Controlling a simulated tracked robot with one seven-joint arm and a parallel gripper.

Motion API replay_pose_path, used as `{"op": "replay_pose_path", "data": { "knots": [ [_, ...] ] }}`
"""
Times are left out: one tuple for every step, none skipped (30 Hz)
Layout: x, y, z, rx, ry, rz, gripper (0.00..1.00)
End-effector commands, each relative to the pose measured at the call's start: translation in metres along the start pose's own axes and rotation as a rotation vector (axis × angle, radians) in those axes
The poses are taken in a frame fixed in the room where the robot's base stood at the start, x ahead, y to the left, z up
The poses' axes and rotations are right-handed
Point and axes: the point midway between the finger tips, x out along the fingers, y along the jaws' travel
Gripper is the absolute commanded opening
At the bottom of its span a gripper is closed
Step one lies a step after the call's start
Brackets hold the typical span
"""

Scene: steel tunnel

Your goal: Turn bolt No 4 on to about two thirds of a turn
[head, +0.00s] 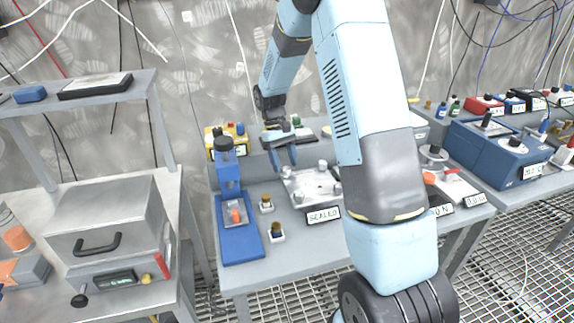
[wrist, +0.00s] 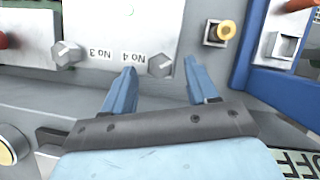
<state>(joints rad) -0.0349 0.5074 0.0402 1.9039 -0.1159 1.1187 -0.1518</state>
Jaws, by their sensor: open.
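A pale metal plate (wrist: 110,22) fills the top of the wrist view, with upside-down labels. Bolt No 4 (wrist: 160,66) is a grey hex head at its lower right corner. Bolt No 3 (wrist: 66,54) is the similar head to the left. My gripper (wrist: 160,68) is open and empty. In the picture, bolt No 4 lies between the fingertips; I cannot tell whether the tips are level with it. In the head view the plate (head: 318,190) lies on the grey bench, and my gripper (head: 283,158) is pointed down near its back left corner.
A blue press-like stand (head: 240,245) and small square holders (head: 277,233) stand left of the plate. A label block (head: 323,215) stands in front. A yellow box (head: 226,138) is behind. A blue box (head: 500,150) stands on the right bench.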

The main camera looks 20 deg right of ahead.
Motion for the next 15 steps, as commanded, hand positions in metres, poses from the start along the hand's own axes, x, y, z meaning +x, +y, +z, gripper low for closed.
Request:
{"op": "replay_pose_path", "data": {
  "knots": [
    [-0.009, 0.0, -0.001, 0.0, 0.004, 0.001, 0.58],
    [-0.014, 0.0, -0.001, 0.0, 0.004, 0.001, 0.58],
    [-0.021, 0.0, -0.001, 0.0, 0.005, 0.001, 0.58],
    [-0.027, 0.0, -0.001, 0.0, 0.005, 0.001, 0.58],
    [-0.034, 0.0, -0.001, 0.0, 0.006, 0.001, 0.58],
    [-0.042, 0.0, -0.001, 0.0, 0.005, 0.001, 0.58],
    [-0.048, 0.0, -0.001, -0.001, 0.005, 0.001, 0.58],
    [-0.054, 0.0, -0.001, -0.001, 0.006, 0.001, 0.58],
    [-0.061, 0.0, -0.001, -0.001, 0.005, 0.001, 0.58],
    [-0.068, 0.0, -0.001, -0.001, 0.005, 0.001, 0.58],
    [-0.073, 0.0, -0.001, -0.001, 0.004, 0.001, 0.58],
    [-0.081, 0.0, -0.002, -0.001, 0.005, 0.001, 0.58],
    [-0.086, 0.0, -0.002, -0.001, 0.004, 0.001, 0.58],
    [-0.091, 0.0, -0.002, -0.001, 0.005, 0.001, 0.58],
    [-0.097, 0.0, -0.001, -0.001, 0.004, 0.001, 0.58]
  ]
}}
